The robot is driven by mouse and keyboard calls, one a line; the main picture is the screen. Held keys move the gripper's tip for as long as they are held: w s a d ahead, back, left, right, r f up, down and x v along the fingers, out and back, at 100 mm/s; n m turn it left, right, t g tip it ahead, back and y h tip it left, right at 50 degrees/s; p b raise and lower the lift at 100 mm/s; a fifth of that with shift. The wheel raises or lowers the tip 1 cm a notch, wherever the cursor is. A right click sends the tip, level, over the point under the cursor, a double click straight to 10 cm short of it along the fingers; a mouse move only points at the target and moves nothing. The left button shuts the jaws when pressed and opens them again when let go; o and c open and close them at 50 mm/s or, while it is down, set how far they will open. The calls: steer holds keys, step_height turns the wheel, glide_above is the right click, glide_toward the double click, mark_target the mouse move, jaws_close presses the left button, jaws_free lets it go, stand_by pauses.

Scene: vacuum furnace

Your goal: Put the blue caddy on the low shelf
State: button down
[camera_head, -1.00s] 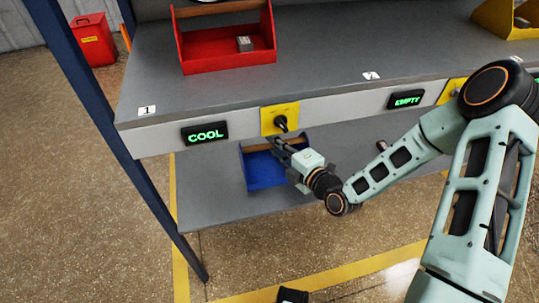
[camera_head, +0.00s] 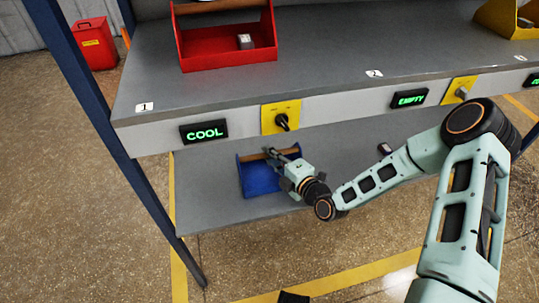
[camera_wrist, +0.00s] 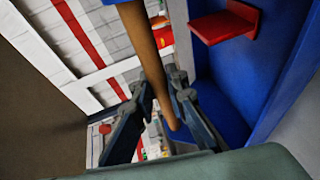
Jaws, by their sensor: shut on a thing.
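The blue caddy (camera_head: 262,183) has a wooden bar handle (camera_head: 250,156) and is over the low shelf (camera_head: 215,206), under the counter at the left. I cannot tell whether its base touches the shelf. My gripper (camera_head: 277,154) reaches in from the right and is shut on the caddy's handle. In the wrist view the wooden handle (camera_wrist: 147,55) runs between the fingers of my gripper (camera_wrist: 152,112), with the caddy's blue wall (camera_wrist: 228,72) to the right. The inside of the caddy is partly hidden by my gripper.
The counter (camera_head: 320,78) overhangs the low shelf, with a COOL display (camera_head: 204,132), a black knob on a yellow plate (camera_head: 270,114) and an EMPTY display (camera_head: 409,98). A red caddy (camera_head: 215,58) stands on the counter. A blue post (camera_head: 125,160) stands at the left. The shelf is mostly clear.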

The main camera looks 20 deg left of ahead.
steer(key=shift+f, duration=0.1)
steer(key=c, duration=1.9)
jaws_free()
steer(key=shift+c, duration=0.2)
steer(key=shift+r, duration=0.2)
steer(key=p+v, duration=0.1)
steer(key=v, duration=1.1)
steer(key=shift+p, duration=0.3)
steer(key=shift+d+f, duration=0.1)
steer(key=shift+f, duration=0.05)
